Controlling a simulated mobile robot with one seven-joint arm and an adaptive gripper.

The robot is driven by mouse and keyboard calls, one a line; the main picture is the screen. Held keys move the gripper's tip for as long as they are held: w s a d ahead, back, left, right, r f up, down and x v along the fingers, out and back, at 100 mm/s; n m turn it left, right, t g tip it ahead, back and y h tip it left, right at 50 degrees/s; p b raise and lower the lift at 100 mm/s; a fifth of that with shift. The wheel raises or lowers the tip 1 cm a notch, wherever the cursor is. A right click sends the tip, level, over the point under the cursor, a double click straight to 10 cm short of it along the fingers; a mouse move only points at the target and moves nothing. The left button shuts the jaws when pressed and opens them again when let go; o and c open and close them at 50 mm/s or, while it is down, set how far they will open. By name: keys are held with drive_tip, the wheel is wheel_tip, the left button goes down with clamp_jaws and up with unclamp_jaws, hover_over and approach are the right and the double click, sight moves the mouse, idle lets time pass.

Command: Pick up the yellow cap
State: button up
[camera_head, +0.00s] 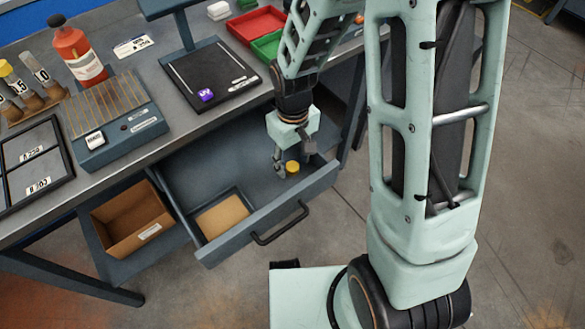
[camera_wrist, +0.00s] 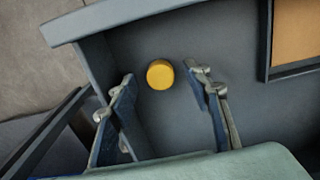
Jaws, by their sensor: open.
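The yellow cap (camera_head: 292,167) lies on the floor of the open drawer (camera_head: 322,178), near its front right corner. In the wrist view the yellow cap (camera_wrist: 160,74) shows from above, a little beyond the fingertips and roughly midway between them. My gripper (camera_head: 292,166) reaches down into the drawer and is open, with a finger on either side of the cap in the head view. In the wrist view my gripper (camera_wrist: 162,80) has its two fingers wide apart and nothing between them touches the cap visibly. The exact height over the cap is hard to tell.
The drawer's front wall and handle (camera_head: 280,225) are close by. A tray with a tan pad (camera_head: 222,216) sits at the drawer's left, and also shows in the wrist view (camera_wrist: 298,32). A cardboard box (camera_head: 130,218) stands left. The bench top (camera_head: 190,125) overhangs behind.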

drive_tip(key=shift+f, duration=0.75)
drive_tip(key=shift+c, duration=0.5)
drive_tip(key=c, duration=0.7)
drive_tip(key=shift+r, duration=0.15)
